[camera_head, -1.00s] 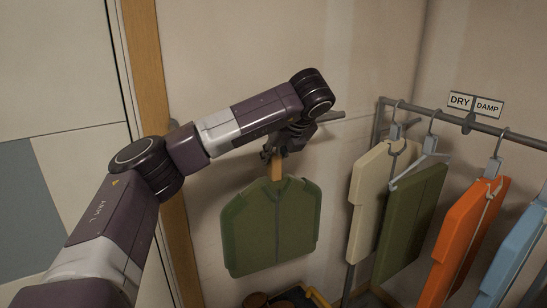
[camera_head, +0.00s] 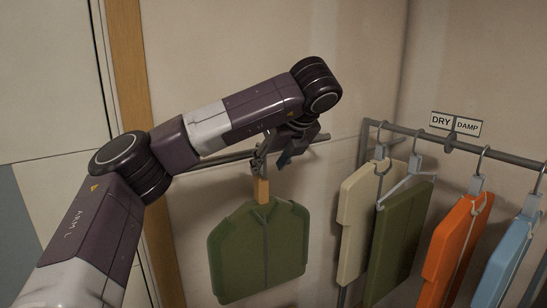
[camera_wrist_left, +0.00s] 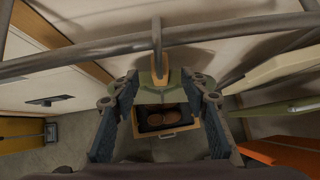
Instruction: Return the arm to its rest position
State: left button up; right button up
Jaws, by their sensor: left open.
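My left arm (camera_head: 235,120) reaches in from the left in the head view, bent at the elbow. Its gripper (camera_head: 274,155) is beside the wooden neck (camera_head: 263,190) of a hanger. In the wrist view the open jaws (camera_wrist_left: 161,92) stand either side of that hanger, with gaps visible. A green jacket-shaped panel (camera_head: 258,252) hangs upright from the hanger. The hanger hook (camera_wrist_left: 157,45) is over a grey rail (camera_wrist_left: 90,53). My right gripper is not in view.
A second rail (camera_head: 510,157) at right carries cream (camera_head: 357,215), olive (camera_head: 400,240), orange (camera_head: 452,245) and blue (camera_head: 505,270) panels. DRY and DAMP signs (camera_head: 455,122) stand on it. A container with brown items (camera_wrist_left: 165,119) is below the jaws. A wooden post (camera_head: 127,60) is behind my arm.

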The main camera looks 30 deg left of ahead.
pick_arm(q)
jog(key=shift+v, duration=1.8)
